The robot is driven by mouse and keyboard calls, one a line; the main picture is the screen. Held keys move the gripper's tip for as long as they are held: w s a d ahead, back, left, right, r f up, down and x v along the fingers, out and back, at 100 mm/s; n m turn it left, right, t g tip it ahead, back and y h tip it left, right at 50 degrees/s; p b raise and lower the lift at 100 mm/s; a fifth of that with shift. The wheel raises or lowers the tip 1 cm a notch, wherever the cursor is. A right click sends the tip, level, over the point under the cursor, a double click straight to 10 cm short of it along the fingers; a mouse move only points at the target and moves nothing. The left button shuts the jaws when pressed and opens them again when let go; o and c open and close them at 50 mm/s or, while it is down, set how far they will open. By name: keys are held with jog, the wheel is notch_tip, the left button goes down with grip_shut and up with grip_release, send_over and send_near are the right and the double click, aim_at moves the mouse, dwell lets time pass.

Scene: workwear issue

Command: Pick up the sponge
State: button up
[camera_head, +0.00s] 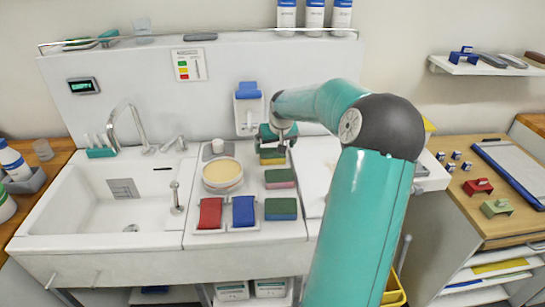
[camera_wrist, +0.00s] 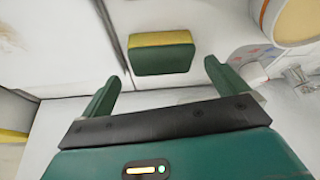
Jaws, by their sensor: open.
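A yellow-and-green sponge (camera_wrist: 160,53) lies on the white counter ahead of my gripper (camera_wrist: 162,74) in the wrist view. The gripper's two fingers are open and apart, with nothing between them. The sponge lies just beyond the fingertips, roughly centred between them. In the head view my gripper (camera_head: 279,135) hangs over this sponge (camera_head: 272,158) and hides part of it. A pink-and-green sponge (camera_head: 280,178) and a blue-and-green sponge (camera_head: 281,209) lie in line nearer the front.
A round tub (camera_head: 222,175) with a yellowish top stands left of the sponges. Red (camera_head: 209,213) and blue (camera_head: 243,211) folded items lie at the front. A sink (camera_head: 120,195) is on the left. A backboard with a dispenser (camera_head: 248,110) stands behind.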

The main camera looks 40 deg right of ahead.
aim_at(273, 152)
jog(key=shift+x, duration=2.75)
jog(key=shift+w+r, duration=0.1)
jog(key=c, duration=0.7)
